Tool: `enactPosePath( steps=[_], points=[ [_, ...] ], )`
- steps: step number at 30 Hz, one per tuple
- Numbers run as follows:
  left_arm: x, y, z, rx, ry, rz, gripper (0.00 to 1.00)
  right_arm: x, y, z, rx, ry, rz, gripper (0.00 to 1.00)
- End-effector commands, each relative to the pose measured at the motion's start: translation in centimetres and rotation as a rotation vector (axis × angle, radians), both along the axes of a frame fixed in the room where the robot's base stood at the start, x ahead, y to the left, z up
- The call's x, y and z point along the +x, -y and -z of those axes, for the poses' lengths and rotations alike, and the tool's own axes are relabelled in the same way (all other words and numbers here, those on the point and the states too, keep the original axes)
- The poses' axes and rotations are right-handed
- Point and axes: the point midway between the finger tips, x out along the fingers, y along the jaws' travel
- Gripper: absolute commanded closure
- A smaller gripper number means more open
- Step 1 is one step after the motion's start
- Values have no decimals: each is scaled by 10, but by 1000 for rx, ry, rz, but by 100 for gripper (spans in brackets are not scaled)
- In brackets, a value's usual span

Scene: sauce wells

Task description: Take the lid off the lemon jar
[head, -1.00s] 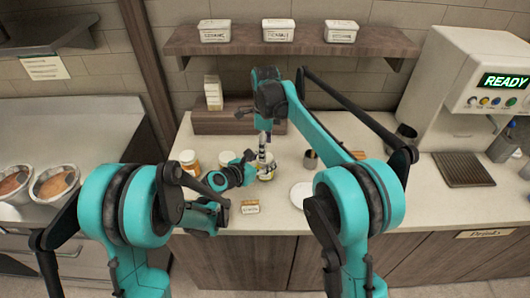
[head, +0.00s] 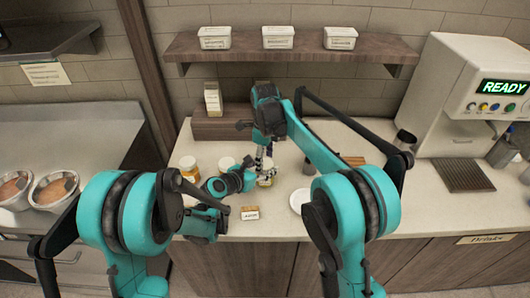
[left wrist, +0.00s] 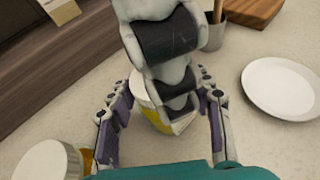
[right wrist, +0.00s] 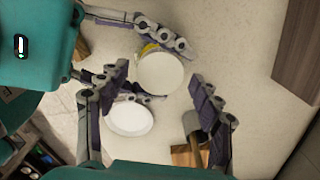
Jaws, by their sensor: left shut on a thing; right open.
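The lemon jar (right wrist: 161,72) has a round white lid on top and yellow on its side. It shows yellow between my left fingers in the left wrist view (left wrist: 154,117) and is partly hidden in the head view (head: 266,181). My left gripper (left wrist: 162,128) is shut on the jar's body from the side, and the jar stands on the counter. My right gripper (right wrist: 160,108) is open and empty, pointing down above the jar. In the right wrist view the lid lies a little off the middle between its fingertips.
Other white-lidded jars (head: 189,169) (head: 227,163) stand left of the lemon jar. A white plate (head: 299,201), a grey cup (head: 308,166) and a wooden board (head: 353,160) are to its right. A small label stand (head: 250,212) is in front. A wooden riser (head: 222,126) is behind.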

Motion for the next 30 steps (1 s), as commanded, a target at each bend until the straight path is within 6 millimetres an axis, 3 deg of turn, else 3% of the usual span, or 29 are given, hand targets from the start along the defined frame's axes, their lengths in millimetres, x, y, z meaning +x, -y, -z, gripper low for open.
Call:
enactPosePath(
  steps=[10, 11, 16, 20, 21, 22, 30],
  points=[
    [-1, 0, 2, 5, -2, 3, 100, 0, 0, 6, 0, 0, 0, 35],
    [-1, 0, 2, 5, -2, 3, 100, 0, 0, 6, 0, 0, 0, 40],
    [-1, 0, 2, 5, -2, 3, 100, 0, 0, 6, 0, 0, 0, 85],
    [-1, 0, 2, 5, -2, 3, 100, 0, 0, 6, 0, 0, 0, 87],
    [-1, 0, 2, 5, -2, 3, 100, 0, 0, 6, 0, -1, 0, 42],
    [-1, 0, 2, 5, -2, 3, 100, 0, 0, 6, 0, -1, 0, 34],
    [-1, 0, 2, 5, -2, 3, 100, 0, 0, 6, 0, 0, 0, 32]
  ],
)
